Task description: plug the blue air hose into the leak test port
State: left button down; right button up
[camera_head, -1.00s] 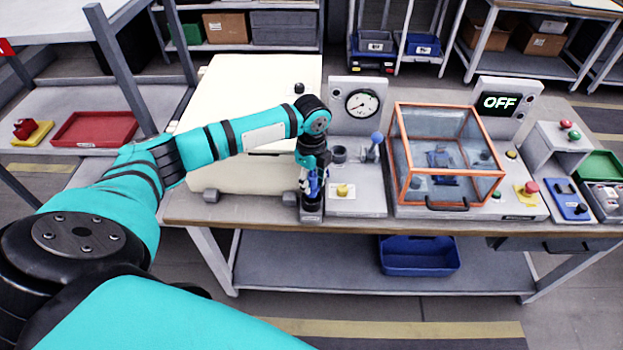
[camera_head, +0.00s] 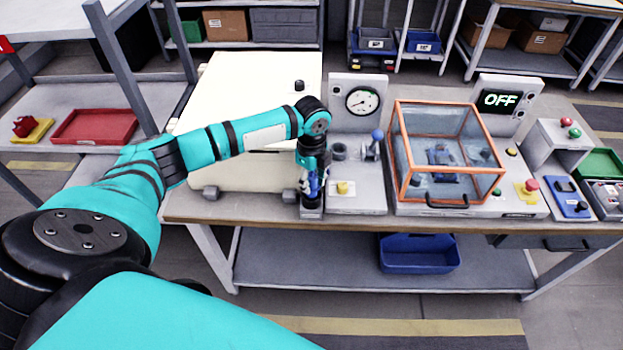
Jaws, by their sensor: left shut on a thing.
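My left gripper (camera_head: 312,188) points down at the front of the bench, just left of the grey gauge panel (camera_head: 371,203). It is shut on a small blue thing (camera_head: 314,183), which looks like the end of the blue air hose; my fingers hide most of it. A dark round port (camera_head: 339,151) shows on the gauge panel, to the right of and behind the gripper, apart from it. I cannot tell for sure that this is the leak test port. My right gripper is out of view.
Beside the port stand a blue-knobbed lever (camera_head: 376,136) and a yellow button (camera_head: 343,189). A dial gauge (camera_head: 362,101) rises behind. An orange-framed clear box (camera_head: 402,181) stands to the right, near a screen reading OFF (camera_head: 498,102). A cream cabinet (camera_head: 235,95) is behind my arm.

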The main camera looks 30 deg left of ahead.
aim_at(311, 176)
pick_arm(q)
jog(key=shift+f, duration=0.75)
jog(key=shift+f+b, duration=0.5)
jog(key=shift+f, duration=0.25)
jog(key=c, duration=0.9)
grip_release()
notch_tip(311, 176, up, 12)
jog(key=shift+r, duration=0.1)
